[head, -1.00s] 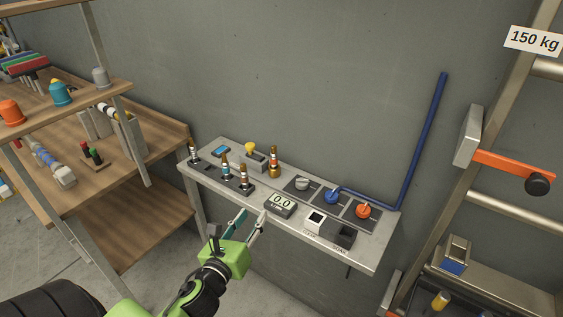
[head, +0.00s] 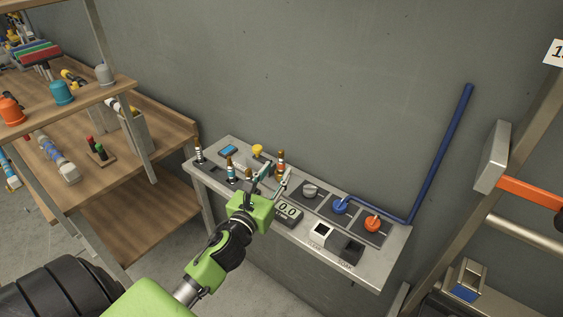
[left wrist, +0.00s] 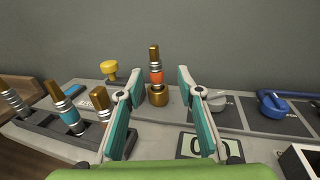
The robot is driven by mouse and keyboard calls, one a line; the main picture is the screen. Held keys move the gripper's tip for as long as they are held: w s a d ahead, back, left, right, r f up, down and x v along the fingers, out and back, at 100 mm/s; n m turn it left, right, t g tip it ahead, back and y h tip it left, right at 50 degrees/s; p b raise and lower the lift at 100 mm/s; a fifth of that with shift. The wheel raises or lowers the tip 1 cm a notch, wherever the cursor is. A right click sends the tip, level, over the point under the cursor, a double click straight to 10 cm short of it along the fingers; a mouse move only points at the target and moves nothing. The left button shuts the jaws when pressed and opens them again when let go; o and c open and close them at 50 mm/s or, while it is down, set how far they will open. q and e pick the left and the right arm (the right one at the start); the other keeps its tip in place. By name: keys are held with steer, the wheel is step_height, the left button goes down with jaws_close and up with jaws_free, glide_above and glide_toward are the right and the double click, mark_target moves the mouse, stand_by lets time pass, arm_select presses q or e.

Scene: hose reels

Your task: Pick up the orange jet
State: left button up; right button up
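The orange jet (head: 281,160) stands upright on the grey wall shelf (head: 372,269). It has a brown-gold tip and an orange band. In the left wrist view the orange jet (left wrist: 156,76) stands in a round brass seat (left wrist: 158,95). My left gripper (head: 277,171) is open and empty, just in front of the jet. In the left wrist view the jet shows between the two teal fingers (left wrist: 160,72), beyond them, with no contact visible. The fingers hide part of the shelf. My right gripper is not in view.
A yellow knob (head: 257,150) is behind. A digital scale (head: 288,211), blue valve (head: 340,205) and orange valve (head: 373,223) are to the right.

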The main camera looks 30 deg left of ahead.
mark_target(280, 162)
arm_select(q)
steer(key=shift+w+a, duration=0.1)
steer(key=shift+w, duration=0.45)
steer(key=shift+w+a+r, duration=0.1)
steer(key=shift+w+a, duration=0.05)
steer(key=shift+w, duration=0.1)
steer(key=w, duration=0.1)
steer(key=w+a+p, duration=0.1)
steer(key=w, duration=0.1)
steer(key=shift+w+a, duration=0.1)
steer(key=shift+w, duration=0.05)
steer(key=shift+w+f, duration=0.3)
steer(key=shift+w, duration=0.25)
jaws_close()
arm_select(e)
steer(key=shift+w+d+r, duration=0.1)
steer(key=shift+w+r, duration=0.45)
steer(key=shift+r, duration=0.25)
